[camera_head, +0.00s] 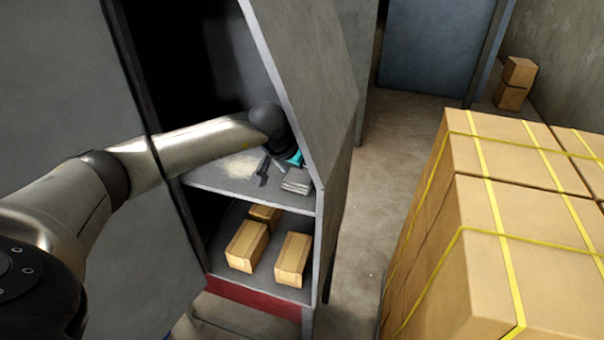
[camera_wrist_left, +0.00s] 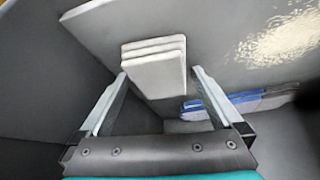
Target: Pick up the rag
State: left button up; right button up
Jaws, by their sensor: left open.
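The rag (camera_head: 297,182) looks like a small folded stack of pale grey cloth. It lies on the upper shelf of the metal cabinet, near the right side panel. My left gripper (camera_head: 281,172) reaches into the cabinet, low over that shelf and beside the rag. In the left wrist view the rag (camera_wrist_left: 154,68) sits just beyond and between the two spread fingertips (camera_wrist_left: 158,76). The left gripper is open, and nothing is held. Whether a finger touches the rag cannot be told. My right gripper is not in view.
The cabinet's side panel (camera_head: 312,95) stands close to the right of the gripper. A blue and grey item (camera_wrist_left: 240,102) lies behind the right finger. A lower shelf holds cardboard boxes (camera_head: 292,258). Strapped cartons (camera_head: 500,220) stand at right, with floor (camera_head: 385,165) clear between.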

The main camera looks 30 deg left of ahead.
pick_arm(q)
jog(key=shift+w+f, duration=0.1)
jog(key=shift+f, duration=0.1)
jog(key=shift+c, duration=0.2)
jog(key=c, duration=1)
jog(key=shift+r, duration=0.2)
